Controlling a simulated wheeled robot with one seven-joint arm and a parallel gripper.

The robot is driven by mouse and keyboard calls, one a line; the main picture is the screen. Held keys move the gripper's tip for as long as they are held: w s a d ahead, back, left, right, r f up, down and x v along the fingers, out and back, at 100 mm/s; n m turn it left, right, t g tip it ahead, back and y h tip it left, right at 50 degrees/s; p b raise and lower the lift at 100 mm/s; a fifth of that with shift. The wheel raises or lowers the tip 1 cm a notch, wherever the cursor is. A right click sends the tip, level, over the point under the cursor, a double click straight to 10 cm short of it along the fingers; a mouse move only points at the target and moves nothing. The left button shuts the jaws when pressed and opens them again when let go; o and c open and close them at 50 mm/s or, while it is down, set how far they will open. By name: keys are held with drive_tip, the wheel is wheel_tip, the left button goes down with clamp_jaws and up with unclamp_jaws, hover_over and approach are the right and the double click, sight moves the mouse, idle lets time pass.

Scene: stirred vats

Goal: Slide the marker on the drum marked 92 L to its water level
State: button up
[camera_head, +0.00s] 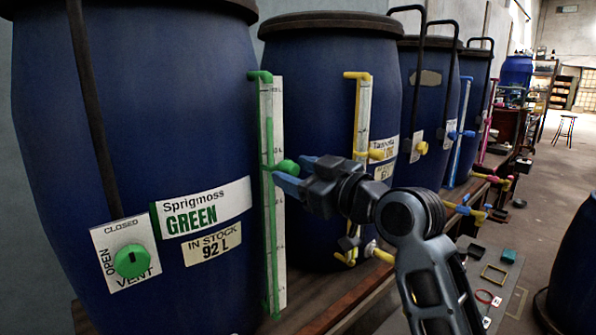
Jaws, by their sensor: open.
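The blue drum (90,140) at the left has a label (204,206) reading Sprigmoss GREEN and a tag (212,244) reading IN STOCK 92 L. A green sight tube (270,230) runs upright at its right side beside a white scale (279,110). The green marker (287,166) is a round knob about midway up the tube. My gripper (291,170) is open, with its blue fingertips right at the marker; I cannot tell whether they touch it. The exact water level in the tube is too small to tell.
A green vent knob (132,261) is on the drum's lower front. A second drum (325,90) with a yellow gauge (362,110) stands just right, behind my gripper. More drums recede beyond. A grey table (510,285) with small items is at the lower right.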

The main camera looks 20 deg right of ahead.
drive_tip(key=shift+c, duration=0.5)
clamp_jaws()
